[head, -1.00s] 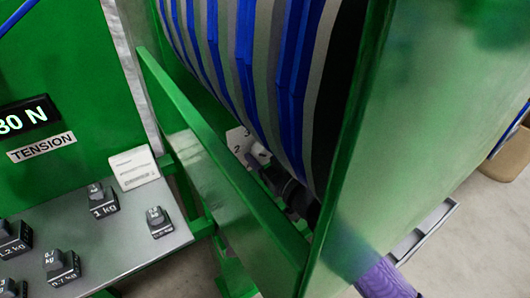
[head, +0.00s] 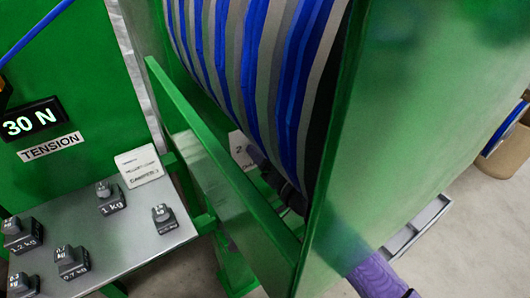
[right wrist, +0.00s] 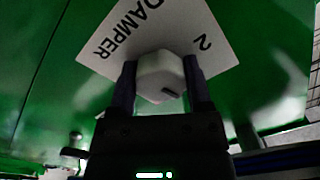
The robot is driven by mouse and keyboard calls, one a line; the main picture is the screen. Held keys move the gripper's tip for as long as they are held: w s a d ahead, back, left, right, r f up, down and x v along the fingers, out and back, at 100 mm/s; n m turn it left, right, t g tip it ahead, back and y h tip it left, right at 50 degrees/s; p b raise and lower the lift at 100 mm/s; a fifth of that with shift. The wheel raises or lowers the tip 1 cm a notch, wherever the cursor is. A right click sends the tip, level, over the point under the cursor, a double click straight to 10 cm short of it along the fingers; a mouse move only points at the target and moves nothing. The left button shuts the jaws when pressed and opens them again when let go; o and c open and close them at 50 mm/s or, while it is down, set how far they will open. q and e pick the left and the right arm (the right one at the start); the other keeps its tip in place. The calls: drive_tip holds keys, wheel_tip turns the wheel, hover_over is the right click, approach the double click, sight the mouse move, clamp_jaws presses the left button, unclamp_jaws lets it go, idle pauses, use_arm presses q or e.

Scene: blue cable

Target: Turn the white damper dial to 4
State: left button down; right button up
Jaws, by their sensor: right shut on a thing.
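The white damper dial (right wrist: 158,78) shows in the right wrist view in front of a white plate (right wrist: 150,32) marked DAMPER and 2. My right gripper (right wrist: 159,68) is shut on the dial, one dark finger on each side of it. A short dark mark shows on the dial's lower right; I cannot tell which number it points to. In the head view the plate (head: 238,143) shows a 2 behind the green bar, and the dial is hidden there. My right gripper (head: 268,172) is partly hidden by the drum and the bar. My left gripper is not in view.
A large blue and grey striped drum (head: 245,70) sits between green panels (head: 430,120). A slanted green bar (head: 225,175) crosses in front of the dial. A metal shelf (head: 130,240) at left holds several weights and a card (head: 138,163). A display (head: 33,120) reads 30 N.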

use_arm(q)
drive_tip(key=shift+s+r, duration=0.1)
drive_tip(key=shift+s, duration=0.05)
use_arm(e)
drive_tip(key=shift+m, duration=0.5)
drive_tip(key=o, duration=1.3)
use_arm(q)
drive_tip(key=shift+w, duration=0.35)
use_arm(e)
drive_tip(key=shift+s, duration=0.1)
use_arm(q)
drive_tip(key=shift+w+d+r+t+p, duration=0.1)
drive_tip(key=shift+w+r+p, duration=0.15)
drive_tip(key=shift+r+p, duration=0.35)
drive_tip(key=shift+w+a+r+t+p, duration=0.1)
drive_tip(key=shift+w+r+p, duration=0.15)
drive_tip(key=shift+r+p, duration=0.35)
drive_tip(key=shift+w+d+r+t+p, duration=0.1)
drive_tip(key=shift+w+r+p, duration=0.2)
drive_tip(key=shift+p, duration=0.45)
use_arm(e)
drive_tip(key=shift+v, duration=4.9)
